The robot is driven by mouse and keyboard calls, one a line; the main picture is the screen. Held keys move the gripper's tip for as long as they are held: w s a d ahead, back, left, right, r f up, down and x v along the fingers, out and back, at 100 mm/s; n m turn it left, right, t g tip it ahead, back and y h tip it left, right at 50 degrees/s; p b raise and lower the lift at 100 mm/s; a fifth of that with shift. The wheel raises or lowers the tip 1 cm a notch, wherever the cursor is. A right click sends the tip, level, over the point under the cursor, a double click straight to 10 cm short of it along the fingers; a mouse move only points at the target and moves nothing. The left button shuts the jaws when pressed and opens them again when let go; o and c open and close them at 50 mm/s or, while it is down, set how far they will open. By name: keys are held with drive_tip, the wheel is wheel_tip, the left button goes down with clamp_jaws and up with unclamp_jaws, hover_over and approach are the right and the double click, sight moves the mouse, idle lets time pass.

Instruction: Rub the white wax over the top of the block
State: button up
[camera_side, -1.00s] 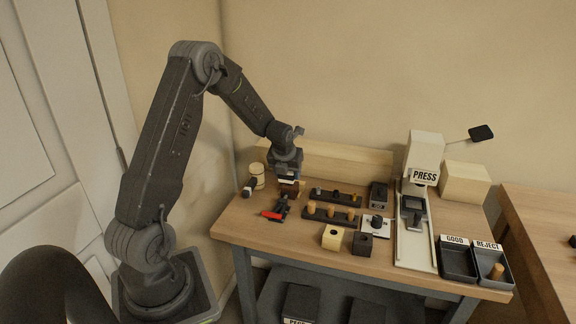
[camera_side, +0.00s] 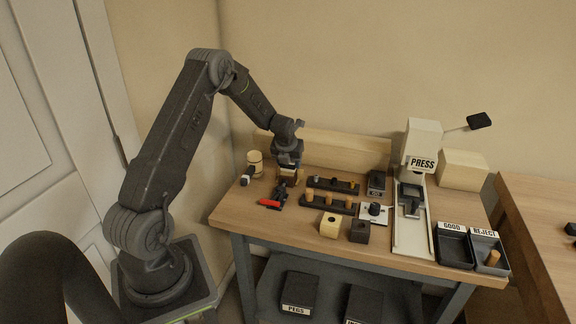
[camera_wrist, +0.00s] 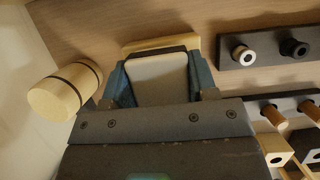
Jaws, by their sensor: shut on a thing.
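My gripper (camera_wrist: 158,85) is shut on the white wax (camera_wrist: 157,78), a pale rounded slab that fills the space between the two blue-grey fingers in the wrist view. In the side view my gripper (camera_side: 288,168) points down at the back left of the bench. The block (camera_wrist: 160,44) shows as a pale wooden edge with a dark strip just beyond the wax; most of it is hidden by the wax and the gripper. In the side view a small tan part of the block (camera_side: 288,174) shows under the fingers. I cannot tell whether wax and block touch.
A red-and-black tool (camera_side: 270,203) lies in front. Dark peg racks (camera_side: 330,202) stand to the right, with the press (camera_side: 423,150) beyond. A long wooden board (camera_side: 340,152) stands behind.

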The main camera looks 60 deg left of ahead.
sight(287, 175)
drive_tip(key=shift+w+a, duration=0.3)
drive_tip(key=shift+a, duration=0.05)
drive_tip(key=shift+s+d, duration=1)
drive_tip(key=shift+d, duration=0.25)
drive_tip(key=shift+s+d, duration=1)
drive_tip(key=shift+d, duration=0.2)
wheel_tip(287, 175, up, 8)
drive_tip(key=shift+s, duration=0.1)
